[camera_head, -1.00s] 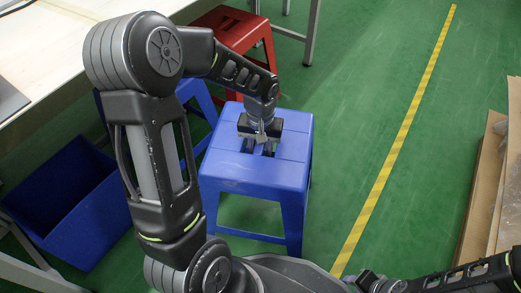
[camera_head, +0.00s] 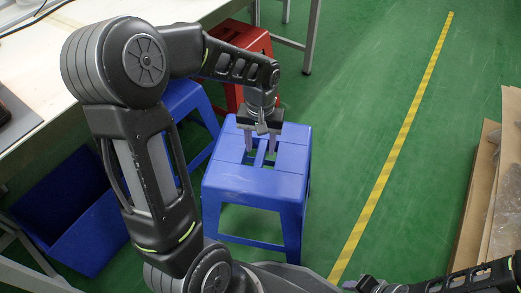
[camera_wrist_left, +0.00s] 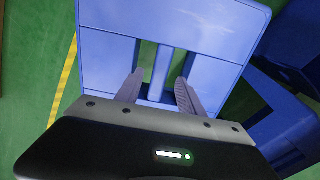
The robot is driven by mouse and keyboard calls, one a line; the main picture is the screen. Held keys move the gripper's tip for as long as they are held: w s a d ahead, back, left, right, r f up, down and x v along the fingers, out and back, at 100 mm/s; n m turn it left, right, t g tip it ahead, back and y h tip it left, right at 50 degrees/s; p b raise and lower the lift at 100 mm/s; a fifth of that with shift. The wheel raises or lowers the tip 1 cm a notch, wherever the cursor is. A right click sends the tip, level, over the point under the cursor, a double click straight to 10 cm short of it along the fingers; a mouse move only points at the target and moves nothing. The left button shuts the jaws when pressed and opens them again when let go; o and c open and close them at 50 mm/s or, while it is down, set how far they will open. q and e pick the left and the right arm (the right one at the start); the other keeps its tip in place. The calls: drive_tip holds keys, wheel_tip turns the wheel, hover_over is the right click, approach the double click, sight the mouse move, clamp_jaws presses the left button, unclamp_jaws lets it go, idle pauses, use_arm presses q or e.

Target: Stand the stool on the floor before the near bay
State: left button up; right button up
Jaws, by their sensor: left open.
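A blue stool (camera_head: 245,181) with slots in its seat stands upright on the green floor in the head view. Its seat (camera_wrist_left: 205,20) fills the upper middle of the left wrist view. My left gripper (camera_head: 260,151) is open over the middle of the seat, pointing down. In the left wrist view, the two fingers of this gripper (camera_wrist_left: 159,78) are apart, one on each side of the bar between the slots. Whether the fingertips still dip into the slots I cannot tell. My right gripper is out of view; only part of that arm shows at the bottom right.
A second blue stool (camera_head: 186,99) and a red stool (camera_head: 240,40) stand by the pale bench (camera_head: 75,42). A blue bin (camera_head: 75,235) is on the floor at left. A yellow floor line (camera_head: 395,150) runs right of the stool, with clear floor around it. Cardboard (camera_head: 476,200) lies at far right.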

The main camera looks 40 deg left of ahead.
use_arm(q)
drive_tip(key=shift+r+p, duration=0.45)
drive_tip(key=shift+r, duration=1.45)
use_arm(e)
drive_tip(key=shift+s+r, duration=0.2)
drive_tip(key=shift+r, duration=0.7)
